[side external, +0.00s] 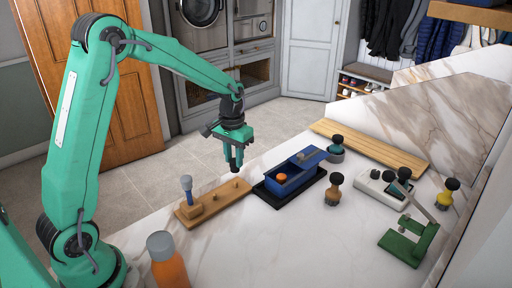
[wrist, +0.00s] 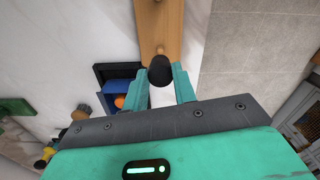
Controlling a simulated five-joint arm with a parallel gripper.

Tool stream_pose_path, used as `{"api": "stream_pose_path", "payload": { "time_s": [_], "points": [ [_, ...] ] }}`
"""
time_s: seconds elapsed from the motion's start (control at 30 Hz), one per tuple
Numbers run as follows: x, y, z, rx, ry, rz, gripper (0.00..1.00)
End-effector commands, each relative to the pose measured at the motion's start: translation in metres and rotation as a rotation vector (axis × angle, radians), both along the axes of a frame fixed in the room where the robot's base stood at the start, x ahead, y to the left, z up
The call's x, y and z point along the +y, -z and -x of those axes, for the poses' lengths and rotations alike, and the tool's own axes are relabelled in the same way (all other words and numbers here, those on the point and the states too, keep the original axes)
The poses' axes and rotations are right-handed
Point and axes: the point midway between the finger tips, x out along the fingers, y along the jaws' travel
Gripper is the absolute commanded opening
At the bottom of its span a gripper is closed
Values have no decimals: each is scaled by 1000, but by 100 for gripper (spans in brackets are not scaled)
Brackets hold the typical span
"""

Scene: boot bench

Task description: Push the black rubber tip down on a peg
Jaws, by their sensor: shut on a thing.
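The black rubber tip (wrist: 160,70) is held between the two fingers of my gripper (wrist: 168,84) in the wrist view. In the side view my gripper (side external: 235,166) points down above the right end of the wooden peg board (side external: 222,197); the tip is too small to make out there. The board also shows in the wrist view (wrist: 150,32), with a short wooden peg (wrist: 159,48) just past the tip and partly hidden by it. I cannot tell whether the tip touches the peg.
A blue box (side external: 300,172) with an orange ball (side external: 281,178) sits on a black tray right of the board. An orange bottle (side external: 168,265) stands in front. Several knobbed pieces, a white device (side external: 380,190) and a green stand (side external: 405,245) are farther right.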

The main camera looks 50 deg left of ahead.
Motion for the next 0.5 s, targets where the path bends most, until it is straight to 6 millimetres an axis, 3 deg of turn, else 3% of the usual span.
{"api": "stream_pose_path", "payload": {
  "time_s": [0.5],
  "points": [
    [0, 29, 0, 0, 0, 0, 6]
  ]
}}
